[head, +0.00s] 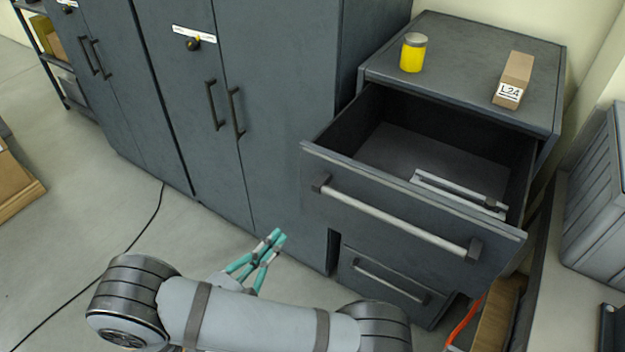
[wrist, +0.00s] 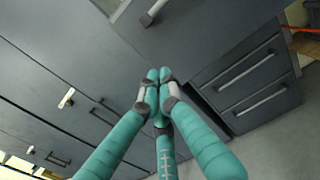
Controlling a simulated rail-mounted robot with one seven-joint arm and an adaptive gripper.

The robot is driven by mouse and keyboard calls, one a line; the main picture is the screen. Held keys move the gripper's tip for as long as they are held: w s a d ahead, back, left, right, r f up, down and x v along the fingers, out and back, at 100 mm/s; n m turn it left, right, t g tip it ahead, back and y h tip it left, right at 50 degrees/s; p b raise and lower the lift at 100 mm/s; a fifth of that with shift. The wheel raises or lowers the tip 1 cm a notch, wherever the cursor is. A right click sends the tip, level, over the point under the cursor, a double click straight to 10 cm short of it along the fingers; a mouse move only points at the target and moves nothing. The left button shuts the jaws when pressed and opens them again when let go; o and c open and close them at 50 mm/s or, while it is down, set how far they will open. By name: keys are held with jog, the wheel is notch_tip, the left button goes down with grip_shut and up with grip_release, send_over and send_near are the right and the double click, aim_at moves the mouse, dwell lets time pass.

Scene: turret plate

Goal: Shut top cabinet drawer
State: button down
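The top cabinet drawer (head: 410,220) is pulled well out of the dark grey cabinet in the head view. Its long bar handle (head: 395,215) runs across the front, and a light metal object (head: 455,195) lies inside. My gripper (head: 277,237) is in front of the drawer, lower left of it in the head view, apart from the handle and empty. In the wrist view the teal fingertips (wrist: 158,75) meet together with nothing between them. Part of a drawer handle (wrist: 152,12) shows at the top of that view.
A lower drawer (head: 385,285) is shut. Tall grey lockers (head: 270,100) stand to the left. A grey crate (head: 598,200) is at the right. The floor at left is mostly clear.

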jog(key=p, duration=0.5)
send_near(310, 198)
jog(key=w+d+r, duration=0.4)
jog(key=shift+w+d+r+p, duration=0.1)
jog(key=shift+w+d+p, duration=0.2)
jog(key=shift+w+d, duration=0.25)
